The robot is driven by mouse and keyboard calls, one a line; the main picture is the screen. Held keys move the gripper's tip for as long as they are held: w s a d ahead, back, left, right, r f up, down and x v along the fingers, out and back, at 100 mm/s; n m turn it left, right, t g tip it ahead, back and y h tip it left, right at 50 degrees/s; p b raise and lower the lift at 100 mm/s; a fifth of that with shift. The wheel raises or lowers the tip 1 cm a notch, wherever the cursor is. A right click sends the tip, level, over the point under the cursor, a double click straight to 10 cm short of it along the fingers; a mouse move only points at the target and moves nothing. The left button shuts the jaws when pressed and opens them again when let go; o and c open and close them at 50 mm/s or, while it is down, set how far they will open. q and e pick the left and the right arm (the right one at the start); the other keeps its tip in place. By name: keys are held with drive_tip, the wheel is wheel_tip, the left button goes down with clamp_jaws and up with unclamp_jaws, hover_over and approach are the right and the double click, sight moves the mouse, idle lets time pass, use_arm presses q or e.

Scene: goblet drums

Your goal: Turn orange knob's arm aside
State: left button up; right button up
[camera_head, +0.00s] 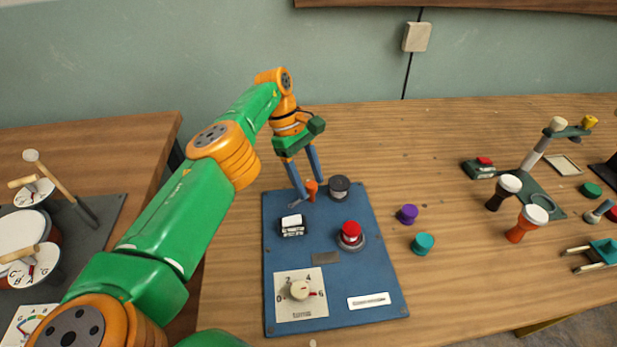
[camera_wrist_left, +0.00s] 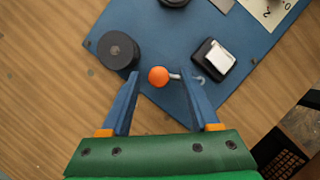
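The orange knob (camera_head: 311,188) stands at the far edge of the blue panel (camera_head: 330,285) in the head view. In the left wrist view the orange knob (camera_wrist_left: 158,76) has a short grey arm (camera_wrist_left: 175,76) pointing right. My left gripper (camera_head: 307,190) is open above the panel's far edge; in the wrist view its blue fingers (camera_wrist_left: 161,82) stand apart, one on each side of the knob. The right fingertip is near the end of the arm; I cannot tell whether they touch. My right gripper is not in view.
A black round knob (camera_head: 339,186) stands close beside the orange one. A white rocker switch (camera_head: 292,225), a red button (camera_head: 350,234) and a dial (camera_head: 300,290) are on the panel. Purple (camera_head: 408,214) and teal (camera_head: 422,244) pieces lie right, near small goblet drums (camera_head: 526,222).

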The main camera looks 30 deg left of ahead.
use_arm(q)
drive_tip(key=shift+r, duration=0.1)
drive_tip(key=shift+r, duration=0.3)
drive_tip(key=shift+r+p, duration=0.3)
drive_tip(key=shift+r, duration=0.4)
drive_tip(key=s+d+r+b, duration=0.6)
drive_tip(key=s+r+b, duration=0.2)
drive_tip(key=s+r, duration=0.3)
drive_tip(key=shift+s+d, duration=0.15)
drive_tip(key=shift+s, duration=0.65)
drive_tip(key=shift+f, duration=0.1)
